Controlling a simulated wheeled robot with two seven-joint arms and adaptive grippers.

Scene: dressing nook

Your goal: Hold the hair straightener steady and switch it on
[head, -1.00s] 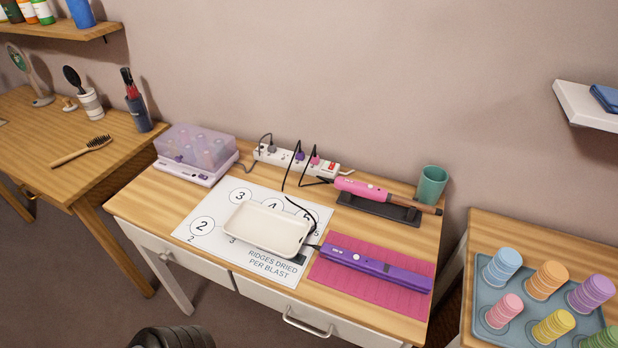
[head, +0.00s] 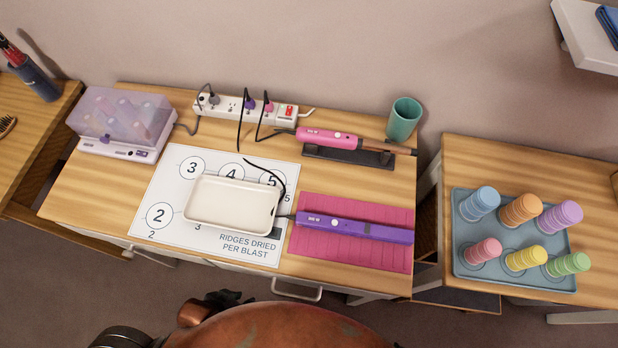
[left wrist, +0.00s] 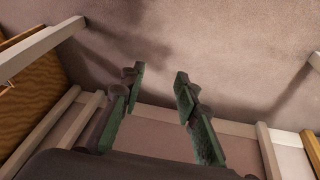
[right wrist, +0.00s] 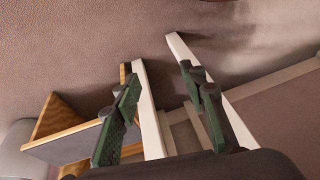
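The purple hair straightener (head: 362,230) lies closed on a pink ribbed mat (head: 400,257) at the front right of the dressing table. A small round pale button (head: 335,226) shows on its upper face. Its dark cord leaves the left end, beside the cream tray. My left gripper (head: 240,297) shows small and dark in the head view, in front of the table and left of the straightener, apart from it. In the left wrist view its fingers (left wrist: 160,80) are spread and empty. My right gripper (right wrist: 158,78) is spread and empty in the right wrist view.
The cream tray (head: 193,213) sits on a printed white sheet (head: 160,190). A pink styling iron (head: 330,138) rests on a black stand behind the mat. A power strip (head: 230,105), lidded lilac box (head: 120,115) and green cup (head: 404,118) stand at the back.

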